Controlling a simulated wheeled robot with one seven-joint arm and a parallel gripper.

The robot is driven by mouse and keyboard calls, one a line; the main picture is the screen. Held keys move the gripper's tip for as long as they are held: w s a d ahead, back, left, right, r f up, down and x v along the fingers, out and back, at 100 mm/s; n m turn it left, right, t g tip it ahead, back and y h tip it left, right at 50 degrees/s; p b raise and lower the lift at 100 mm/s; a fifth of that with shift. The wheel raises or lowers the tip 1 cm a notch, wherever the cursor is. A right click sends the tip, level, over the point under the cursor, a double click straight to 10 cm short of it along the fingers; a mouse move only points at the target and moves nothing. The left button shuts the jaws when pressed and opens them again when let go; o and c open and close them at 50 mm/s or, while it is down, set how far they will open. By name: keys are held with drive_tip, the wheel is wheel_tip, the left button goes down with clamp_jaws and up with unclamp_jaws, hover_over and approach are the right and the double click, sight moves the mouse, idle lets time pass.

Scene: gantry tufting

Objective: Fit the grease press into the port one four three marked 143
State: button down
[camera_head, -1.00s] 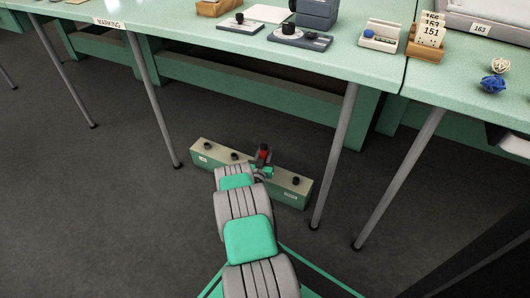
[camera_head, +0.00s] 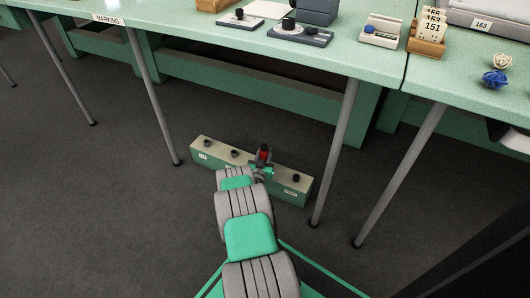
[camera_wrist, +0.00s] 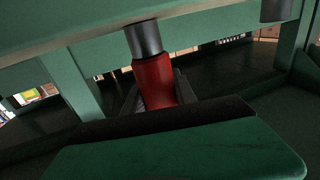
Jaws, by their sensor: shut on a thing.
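The grease press is a red cylinder (camera_head: 264,153) with dark ends, upright in the camera_head view. My gripper (camera_head: 262,170) is shut on it, over a long low box on the floor. In the wrist view the red body (camera_wrist: 155,83) and a grey metal end (camera_wrist: 146,40) show above my green finger. The box (camera_head: 290,196) has a beige top with several dark round ports, among them two at the left (camera_head: 207,143) and one at the right (camera_head: 296,178). Small white labels on its front are too small to read. Whether the press touches a port is hidden.
A green bench (camera_head: 170,30) with thin grey legs (camera_head: 335,150) stands behind and above the box; one leg is close to the box's right end. The bench holds instruments, a card holder marked 151 (camera_head: 428,38) and two small balls. The grey floor around is clear.

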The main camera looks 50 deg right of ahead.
drive_tip(key=c, duration=0.9)
unclamp_jaws()
drive_tip(key=shift+f, duration=0.1)
drive_tip(key=shift+a, duration=0.15)
drive_tip(key=p+v, duration=0.3)
drive_tip(key=v, duration=0.4)
drive_tip(key=shift+p, duration=0.35)
drive_tip(key=shift+s+a, duration=0.15)
drive_tip(key=shift+a, duration=0.1)
